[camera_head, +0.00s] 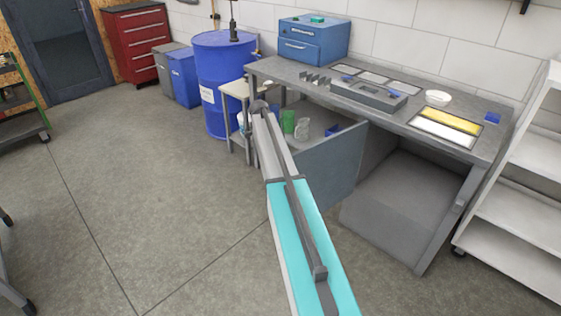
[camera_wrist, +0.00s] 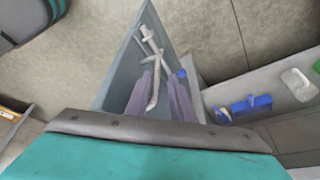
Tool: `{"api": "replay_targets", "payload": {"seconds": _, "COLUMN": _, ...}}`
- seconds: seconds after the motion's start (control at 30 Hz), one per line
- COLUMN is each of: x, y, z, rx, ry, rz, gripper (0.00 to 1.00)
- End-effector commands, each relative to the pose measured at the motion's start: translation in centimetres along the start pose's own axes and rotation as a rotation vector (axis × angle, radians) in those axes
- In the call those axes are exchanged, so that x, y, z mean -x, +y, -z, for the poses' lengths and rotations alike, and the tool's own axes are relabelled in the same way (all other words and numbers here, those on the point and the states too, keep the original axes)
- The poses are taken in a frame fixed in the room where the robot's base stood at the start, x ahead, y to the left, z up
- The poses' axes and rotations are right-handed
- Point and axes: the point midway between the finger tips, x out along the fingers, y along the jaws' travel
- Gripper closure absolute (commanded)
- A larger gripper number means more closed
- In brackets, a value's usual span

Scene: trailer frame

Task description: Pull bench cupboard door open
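The bench cupboard door (camera_head: 328,172) is a blue-grey panel standing well open from the workbench (camera_head: 400,118). My arm crosses in front of part of it in the head view, and my gripper is hidden there. In the wrist view the door (camera_wrist: 116,88) is seen steeply, narrowing toward the top. A pale bar handle (camera_wrist: 152,48) is on its face. My gripper (camera_wrist: 164,82) has its two purple-grey fingers apart, with the lower part of the bar between them. Whether they touch the bar is unclear.
Inside the cupboard stand a green container (camera_head: 288,122), a pale jug (camera_head: 302,129) and a blue item (camera_head: 332,130). A small side table (camera_head: 240,90) and blue drum (camera_head: 222,75) stand left of the bench. A white shelf rack (camera_head: 525,190) is right.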

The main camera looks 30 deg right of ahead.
Motion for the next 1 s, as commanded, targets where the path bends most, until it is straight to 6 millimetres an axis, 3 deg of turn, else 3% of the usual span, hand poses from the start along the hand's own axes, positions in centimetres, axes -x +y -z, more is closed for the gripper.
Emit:
{"api": "replay_targets", "payload": {"seconds": 0.47, "x": 1.0, "y": -0.2, "z": 0.5, "rx": -0.005, "ry": 0.007, "rz": 0.006, "gripper": 0.83}}
{"api": "replay_targets", "payload": {"seconds": 1.0, "x": 8.8, "y": 0.0, "z": 0.3, "rx": -0.003, "ry": 0.004, "rz": 0.006, "gripper": 0.83}}
